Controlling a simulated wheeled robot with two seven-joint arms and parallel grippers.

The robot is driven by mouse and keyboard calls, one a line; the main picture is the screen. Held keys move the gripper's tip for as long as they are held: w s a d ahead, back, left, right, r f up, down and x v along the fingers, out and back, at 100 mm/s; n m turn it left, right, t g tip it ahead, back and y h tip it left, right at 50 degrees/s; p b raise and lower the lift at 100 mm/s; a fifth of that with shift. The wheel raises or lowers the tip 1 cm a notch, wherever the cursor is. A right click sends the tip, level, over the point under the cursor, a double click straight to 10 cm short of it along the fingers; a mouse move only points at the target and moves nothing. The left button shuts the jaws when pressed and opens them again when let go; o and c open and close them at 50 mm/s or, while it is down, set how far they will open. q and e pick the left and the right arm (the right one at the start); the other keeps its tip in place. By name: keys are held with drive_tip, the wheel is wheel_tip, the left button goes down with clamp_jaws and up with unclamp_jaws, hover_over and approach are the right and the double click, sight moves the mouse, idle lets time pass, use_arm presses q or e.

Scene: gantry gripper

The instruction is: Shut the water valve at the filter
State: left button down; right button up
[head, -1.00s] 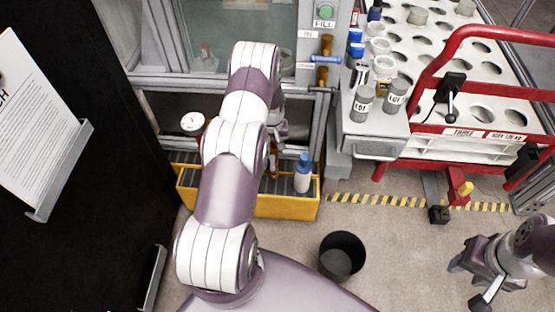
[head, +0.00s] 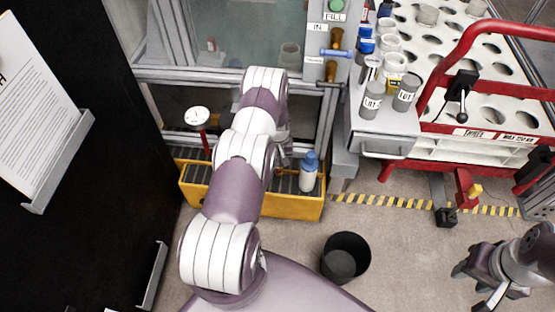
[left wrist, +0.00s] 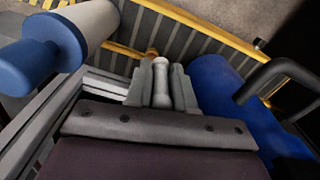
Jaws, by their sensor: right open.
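My left gripper is mostly hidden behind my left arm in the head view; a grey part of it (head: 282,140) shows above the yellow tray (head: 270,207). In the left wrist view its fingers (left wrist: 160,86) stand on either side of a pale round-ended rod (left wrist: 160,70); whether they grip it is unclear. A blue cylinder (left wrist: 222,85), possibly the filter, is to their right, with a black bent handle (left wrist: 280,72). A brass-coloured piece (left wrist: 151,53) lies just beyond. I cannot identify the water valve for certain. My right gripper (head: 474,284) is open and empty above the floor at lower right.
A white bottle with a blue cap (head: 308,172) stands in the tray; it is close left in the wrist view (left wrist: 88,22). A gauge (head: 197,117) rises at left. A panel with a blue-handled valve (head: 336,53), a red-railed cart (head: 432,82) and a black bin (head: 346,258) are nearby.

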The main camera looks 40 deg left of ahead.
use_arm(q)
drive_tip(key=shift+y, duration=0.3)
drive_tip(key=y+b, duration=0.1)
drive_tip(key=g+y+b, duration=0.1)
drive_tip(key=shift+f+g+b, duration=0.25)
drive_tip(key=shift+g+b, duration=0.05)
drive_tip(key=shift+b, duration=0.05)
drive_tip(key=shift+g+y+b, duration=0.4)
drive_tip(key=shift+y+b, duration=0.6)
drive_tip(key=shift+b, duration=0.15)
drive_tip(key=shift+r+g+y+b, duration=0.2)
drive_tip(key=shift+g+y+b, duration=0.3)
drive_tip(key=shift+y+b, duration=0.4)
drive_tip(key=c, duration=1.1)
unclamp_jaws()
drive_tip(key=p+v, duration=0.7)
drive_tip(key=p, duration=0.1)
drive_tip(key=shift+r+p, duration=0.25)
drive_tip(key=shift+p, duration=0.05)
